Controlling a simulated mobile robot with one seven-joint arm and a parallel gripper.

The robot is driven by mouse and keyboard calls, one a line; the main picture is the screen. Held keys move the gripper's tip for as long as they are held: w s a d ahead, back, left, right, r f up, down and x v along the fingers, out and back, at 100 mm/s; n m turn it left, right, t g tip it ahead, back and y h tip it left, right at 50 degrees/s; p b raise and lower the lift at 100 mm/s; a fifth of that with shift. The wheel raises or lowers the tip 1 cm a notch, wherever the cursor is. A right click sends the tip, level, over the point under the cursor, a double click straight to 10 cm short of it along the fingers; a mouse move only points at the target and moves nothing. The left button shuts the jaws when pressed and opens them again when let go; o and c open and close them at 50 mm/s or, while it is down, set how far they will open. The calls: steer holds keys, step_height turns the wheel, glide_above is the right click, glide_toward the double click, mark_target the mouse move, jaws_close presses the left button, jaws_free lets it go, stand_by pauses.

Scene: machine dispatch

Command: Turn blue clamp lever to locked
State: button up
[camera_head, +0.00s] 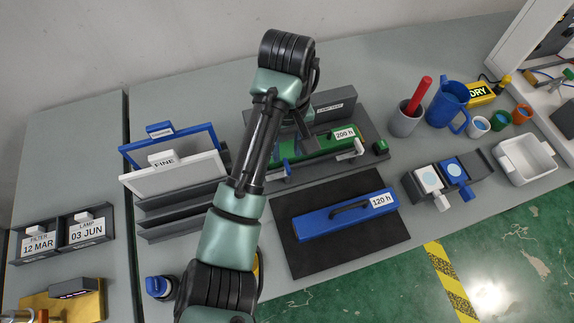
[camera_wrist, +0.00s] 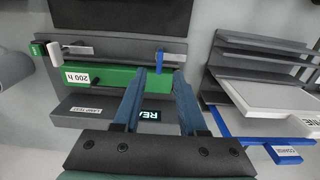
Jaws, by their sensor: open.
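The blue clamp lever (camera_wrist: 159,58) stands at one end of the green 200 h module (camera_wrist: 107,78) in the wrist view. In the head view a small blue part of it (camera_head: 286,150) shows beside my arm, mostly hidden. My gripper (camera_wrist: 160,72) is open, with its fingertips over the module's edge. The blue lever appears between and just beyond the tips; I cannot tell whether they touch it. A white lever (camera_wrist: 54,54) is at the module's other end, and it also shows in the head view (camera_head: 357,148).
A blue 120 h module (camera_head: 345,217) lies on a dark mat in front. A rack with white FINE (camera_head: 175,175) and blue (camera_head: 170,140) framed panels stands left of my arm. Cups and a blue jug (camera_head: 448,103) stand to the right.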

mark_target(287, 164)
step_height(287, 164, down, 3)
steer(key=shift+b, duration=0.8)
steer(key=shift+f, duration=1.05)
steer(key=shift+c, duration=0.2)
jaws_close()
